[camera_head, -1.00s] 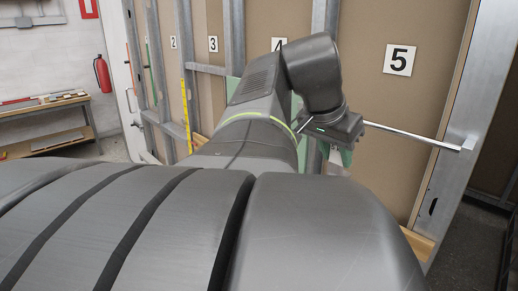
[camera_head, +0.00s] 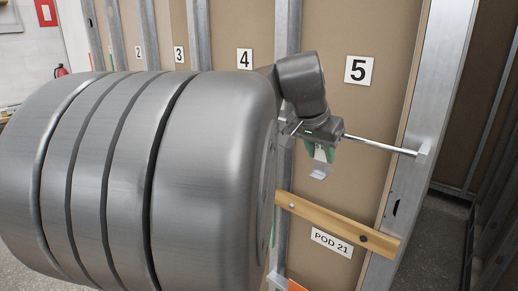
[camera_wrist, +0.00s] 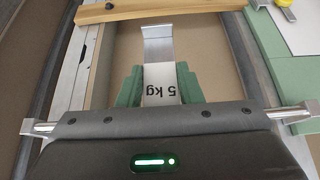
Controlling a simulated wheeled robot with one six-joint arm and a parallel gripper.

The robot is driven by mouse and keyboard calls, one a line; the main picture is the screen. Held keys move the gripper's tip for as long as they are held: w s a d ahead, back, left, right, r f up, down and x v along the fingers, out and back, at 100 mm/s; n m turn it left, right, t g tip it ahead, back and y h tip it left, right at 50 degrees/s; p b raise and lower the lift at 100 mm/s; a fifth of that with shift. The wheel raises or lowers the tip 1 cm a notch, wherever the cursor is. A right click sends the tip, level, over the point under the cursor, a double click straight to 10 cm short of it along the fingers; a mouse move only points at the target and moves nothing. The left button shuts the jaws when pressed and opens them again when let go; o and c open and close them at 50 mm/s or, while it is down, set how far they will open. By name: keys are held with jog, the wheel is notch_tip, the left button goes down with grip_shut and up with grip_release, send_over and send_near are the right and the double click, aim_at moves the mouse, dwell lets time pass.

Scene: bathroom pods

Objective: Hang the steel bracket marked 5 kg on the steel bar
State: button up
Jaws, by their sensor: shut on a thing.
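The steel bracket (camera_head: 320,172) hangs below my gripper (camera_head: 319,152) in the head view. In the wrist view the bracket (camera_wrist: 159,46) is a bent metal strip with a white label reading 5 kg, held between the green fingers of my gripper (camera_wrist: 160,86). The steel bar (camera_head: 380,145) runs across the pod to the right stud, passing at the height of my gripper's body. In the wrist view the bar (camera_wrist: 292,116) shows on both sides of the gripper body, which hides its middle. I cannot tell whether the bracket touches the bar.
A wooden rail (camera_head: 335,222) with a POD 21 label crosses the pod below the bracket. Metal studs (camera_head: 432,110) flank the brown panel marked 5 (camera_head: 359,70). My own large arm link covers the left of the head view. A yellow object (camera_wrist: 286,3) shows in the wrist view.

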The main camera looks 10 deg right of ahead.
jog(key=shift+w+d+r+p, duration=0.1)
jog(key=shift+w+d+p, duration=0.65)
jog(key=shift+w+d, duration=0.75)
jog(key=shift+s+f+b, duration=0.15)
jog(key=shift+f+b, duration=1)
jog(key=shift+f, duration=0.35)
jog(key=o, duration=1.2)
jog(key=shift+c, duration=0.2)
jog(key=v, duration=1.3)
jog(key=shift+s+r+b, duration=0.2)
jog(key=shift+r+b, duration=0.15)
jog(key=shift+b, duration=0.05)
jog(key=shift+a, duration=0.1)
jog(key=p+x, duration=0.1)
jog(key=x, duration=1.2)
jog(key=shift+w+f, duration=0.15)
jog(key=shift+f, duration=0.15)
jog(key=shift+r+p, duration=0.45)
jog(key=shift+r, duration=0.25)
